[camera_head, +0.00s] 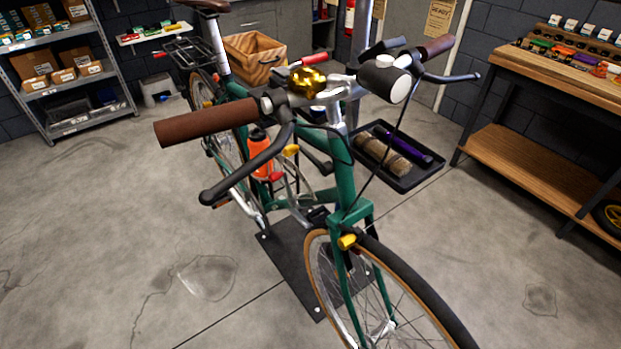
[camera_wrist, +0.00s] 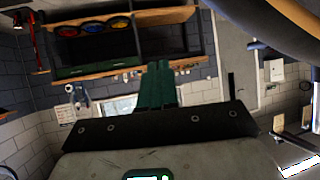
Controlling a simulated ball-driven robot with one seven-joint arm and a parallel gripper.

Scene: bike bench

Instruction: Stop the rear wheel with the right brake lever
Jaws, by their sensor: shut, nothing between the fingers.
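A green bicycle (camera_head: 344,180) faces me in the head view. Its right brake lever (camera_head: 243,170) is the dark curved lever below the brown grip (camera_head: 205,124) on the picture's left. It stands apart from the grip. The rear wheel (camera_head: 224,147) is partly hidden behind the frame and bars; one still picture cannot show whether it turns. My gripper (camera_wrist: 160,72) shows in the wrist view as green fingers close together beyond a dark plate, with nothing between them. My gripper does not show in the head view, and no lever is recognisable in the wrist view.
The other brake lever (camera_head: 450,78) is on the picture's right. The front wheel (camera_head: 400,290) fills the lower foreground. A black tray (camera_head: 428,179) and a wooden workbench (camera_head: 545,178) stand to the right. Open concrete floor (camera_head: 90,230) lies to the left.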

